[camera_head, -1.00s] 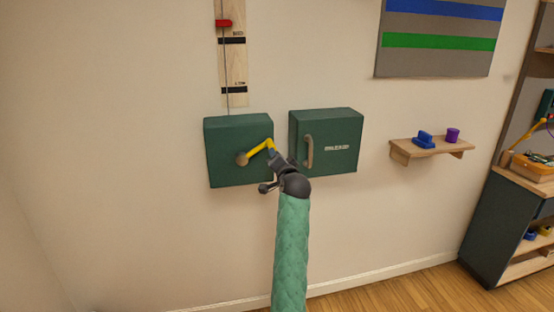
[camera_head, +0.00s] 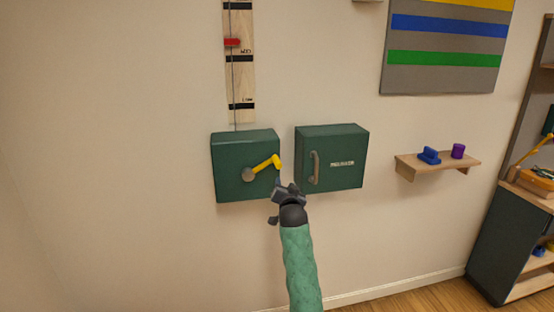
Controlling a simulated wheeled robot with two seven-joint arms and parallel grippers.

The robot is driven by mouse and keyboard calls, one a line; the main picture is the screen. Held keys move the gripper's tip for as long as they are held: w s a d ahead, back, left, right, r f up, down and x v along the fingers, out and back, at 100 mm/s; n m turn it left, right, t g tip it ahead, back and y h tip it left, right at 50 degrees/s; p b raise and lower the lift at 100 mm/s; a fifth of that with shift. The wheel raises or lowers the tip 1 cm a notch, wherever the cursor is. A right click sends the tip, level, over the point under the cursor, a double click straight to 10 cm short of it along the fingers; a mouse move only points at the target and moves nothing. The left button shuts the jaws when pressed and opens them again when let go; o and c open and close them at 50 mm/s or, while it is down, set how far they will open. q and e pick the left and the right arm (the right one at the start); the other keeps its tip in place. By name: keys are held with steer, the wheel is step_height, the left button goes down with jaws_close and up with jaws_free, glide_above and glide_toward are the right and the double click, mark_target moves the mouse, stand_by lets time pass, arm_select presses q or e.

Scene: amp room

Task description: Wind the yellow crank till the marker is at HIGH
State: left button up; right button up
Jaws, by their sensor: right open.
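The yellow crank (camera_head: 264,166) sits on the front of the left green box (camera_head: 230,152). Its arm points up and right from a round tan hub (camera_head: 249,174), with the handle end at the box's right edge. The red marker (camera_head: 232,42) is on a wooden scale board (camera_head: 243,84) above that box, just above the middle black band and well below the top band. My right gripper (camera_head: 278,183) is open and empty, just below the crank's handle end, seemingly apart from it. My left gripper is out of view.
A second green box (camera_head: 345,172) with a curved handle (camera_head: 315,167) is close on the right. A wall shelf (camera_head: 435,163) holds a blue object (camera_head: 429,155) and a purple cup (camera_head: 458,151). A dark cabinet (camera_head: 500,240) stands at far right. The wall at left is bare.

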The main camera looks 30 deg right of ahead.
mark_target(277, 156)
steer(key=w+r+n+t+p, duration=0.1)
steer(key=w+r, duration=0.1)
steer(key=w+r+t, duration=0.1)
steer(key=w+r, duration=0.1)
steer(key=w+r+n+t+h+p, duration=0.1)
steer(key=w+r+t, duration=0.1)
steer(key=shift+w+r+n+p, duration=0.2)
steer(key=shift+r+n+p, duration=0.05)
steer(key=shift+n+p, duration=0.1)
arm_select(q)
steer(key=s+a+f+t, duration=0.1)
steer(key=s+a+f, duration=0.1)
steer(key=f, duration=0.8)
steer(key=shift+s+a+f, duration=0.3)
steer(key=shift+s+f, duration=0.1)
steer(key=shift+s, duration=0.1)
arm_select(e)
steer(key=shift+x, duration=0.8)
steer(key=shift+d+f, duration=0.15)
steer(key=shift+c, duration=0.3)
jaws_close()
